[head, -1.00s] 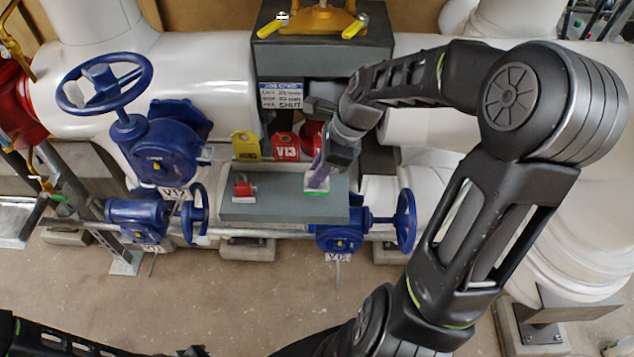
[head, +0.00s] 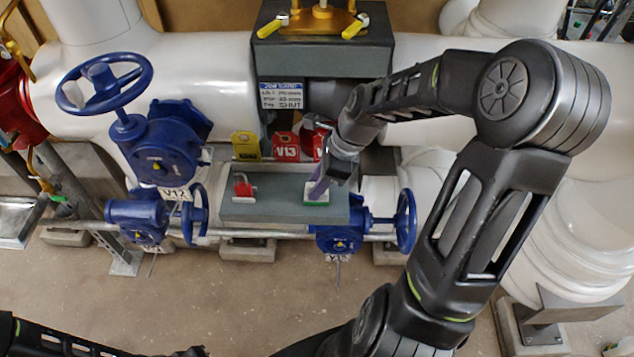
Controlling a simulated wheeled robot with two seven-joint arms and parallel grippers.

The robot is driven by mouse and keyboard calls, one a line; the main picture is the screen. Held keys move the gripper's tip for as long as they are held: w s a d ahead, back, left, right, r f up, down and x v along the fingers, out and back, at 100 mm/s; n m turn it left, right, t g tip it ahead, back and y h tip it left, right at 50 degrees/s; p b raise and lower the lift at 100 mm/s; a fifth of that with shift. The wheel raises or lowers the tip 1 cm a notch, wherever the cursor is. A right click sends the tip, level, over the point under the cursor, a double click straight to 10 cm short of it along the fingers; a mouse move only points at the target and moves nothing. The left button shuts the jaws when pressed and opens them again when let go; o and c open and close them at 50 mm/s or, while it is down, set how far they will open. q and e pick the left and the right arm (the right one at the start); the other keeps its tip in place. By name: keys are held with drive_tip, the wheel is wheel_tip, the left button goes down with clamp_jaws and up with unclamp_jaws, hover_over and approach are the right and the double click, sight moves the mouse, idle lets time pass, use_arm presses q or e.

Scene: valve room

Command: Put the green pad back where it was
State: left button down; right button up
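The green pad (head: 316,197) shows as a small pale block with a green lower edge. It is at the right part of a grey tray (head: 275,213) fixed in front of the pipe. My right gripper (head: 319,187) comes down from the upper right, with its purple-grey finger at the pad's top, seemingly touching it. I see the fingers nearly edge-on, so I cannot tell whether they are shut on the pad. Whether the pad rests fully on the tray is also unclear. My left gripper does not show; only part of the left arm is at the bottom left.
A red padlock (head: 243,187) sits at the tray's left. Yellow (head: 246,145) and red V13 (head: 286,147) tags stand behind the tray. Blue valves with handwheels (head: 104,84) flank it, one at the lower right (head: 405,220). The tray's middle is clear.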

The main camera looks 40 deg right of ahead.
drive_tip(key=shift+o, duration=1.2)
drive_tip(key=shift+r, duration=0.1)
drive_tip(key=v, duration=1.2)
idle(0.7)
